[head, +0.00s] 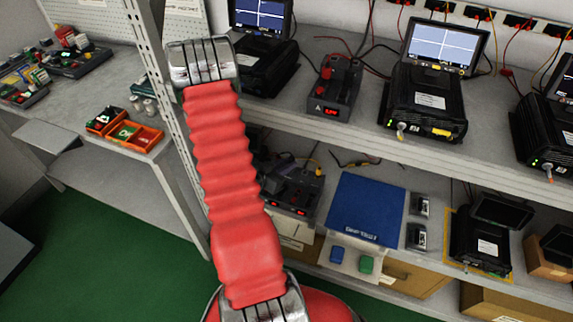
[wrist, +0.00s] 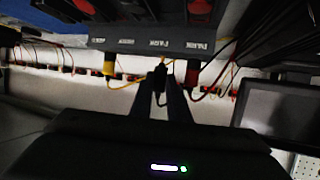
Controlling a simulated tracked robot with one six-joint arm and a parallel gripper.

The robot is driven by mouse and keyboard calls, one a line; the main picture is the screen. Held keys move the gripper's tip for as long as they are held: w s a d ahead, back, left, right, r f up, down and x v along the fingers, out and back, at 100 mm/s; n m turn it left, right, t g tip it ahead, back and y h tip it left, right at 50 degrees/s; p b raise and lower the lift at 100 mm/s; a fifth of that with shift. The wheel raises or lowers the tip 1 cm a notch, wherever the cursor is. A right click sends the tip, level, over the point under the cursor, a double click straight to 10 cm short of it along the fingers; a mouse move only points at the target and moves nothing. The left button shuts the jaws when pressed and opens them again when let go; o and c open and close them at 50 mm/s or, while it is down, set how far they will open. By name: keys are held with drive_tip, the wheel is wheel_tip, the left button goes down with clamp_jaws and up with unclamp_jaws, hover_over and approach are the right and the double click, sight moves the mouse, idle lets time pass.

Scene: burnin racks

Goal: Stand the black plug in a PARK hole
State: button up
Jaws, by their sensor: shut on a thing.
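In the wrist view my gripper (wrist: 161,92) is shut on the black plug (wrist: 160,80), a small dark plug between the fingertips. The plug's tip is close to the edge of a grey panel (wrist: 150,42) with PARK labels. I cannot tell whether the tip is apart from the panel or in a hole. A yellow plug (wrist: 108,68) on a yellow cable is at the panel's edge to the left, and a red plug (wrist: 192,76) is to the right. In the head view my gripper and the black plug are not visible; my red-sleeved arm reaches up towards the upper shelf.
The upper shelf (head: 345,130) holds black units with screens (head: 425,105) and a small dark box with a red display (head: 335,85). Loose cables run behind them. An upright post (head: 160,90) is left of my arm. The lower shelf holds a blue panel (head: 365,208).

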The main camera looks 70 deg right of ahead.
drive_tip(key=shift+f, duration=0.75)
idle(1.0)
drive_tip(key=o, duration=0.9)
drive_tip(key=shift+o, duration=0.6)
drive_tip(key=o, duration=0.3)
drive_tip(key=shift+r, duration=0.1)
drive_tip(key=shift+r, duration=2.6)
